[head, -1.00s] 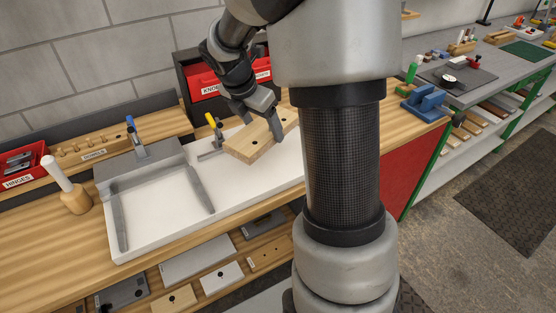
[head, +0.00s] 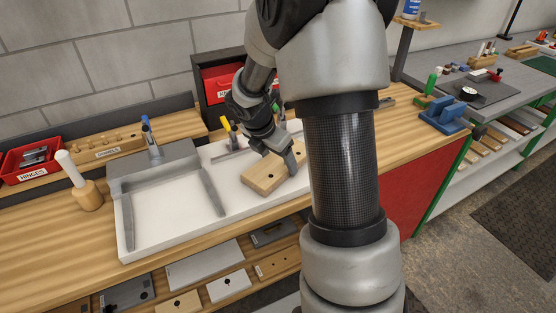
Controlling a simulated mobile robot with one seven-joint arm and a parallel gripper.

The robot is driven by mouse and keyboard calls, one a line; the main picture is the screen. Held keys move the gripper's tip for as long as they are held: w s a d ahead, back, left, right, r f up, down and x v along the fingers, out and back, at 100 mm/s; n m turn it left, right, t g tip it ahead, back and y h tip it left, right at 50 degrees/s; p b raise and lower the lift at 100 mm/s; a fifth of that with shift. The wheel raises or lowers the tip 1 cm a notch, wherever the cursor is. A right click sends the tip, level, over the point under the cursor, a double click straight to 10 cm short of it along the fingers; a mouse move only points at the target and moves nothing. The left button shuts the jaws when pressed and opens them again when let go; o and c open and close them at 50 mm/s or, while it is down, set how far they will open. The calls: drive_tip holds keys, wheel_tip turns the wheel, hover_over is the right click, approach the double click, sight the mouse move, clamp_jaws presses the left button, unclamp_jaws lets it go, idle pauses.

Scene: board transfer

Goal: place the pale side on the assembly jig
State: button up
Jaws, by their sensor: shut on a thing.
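The pale side is a light wooden board (head: 265,178) with small dark holes, over the right part of the white assembly jig (head: 234,205). It lies roughly flat, at or just above the jig's surface; I cannot tell whether it touches. My gripper (head: 291,164) is shut on the board near its right end, and my arm column hides what lies further right. The jig's left part has two grey rails (head: 212,191) around a bare white area, with a grey block behind. The board is to the right of these rails.
A blue-handled clamp (head: 149,137) and a yellow-handled clamp (head: 227,130) stand at the jig's back edge. A mallet (head: 83,186) stands to the left, near a red hinge bin (head: 30,162). More boards lie on the shelf below (head: 205,266). The bench front left is clear.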

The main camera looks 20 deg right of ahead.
drive_tip(key=shift+f, duration=0.15)
drive_tip(key=o, duration=1.3)
drive_tip(key=shift+o, duration=0.2)
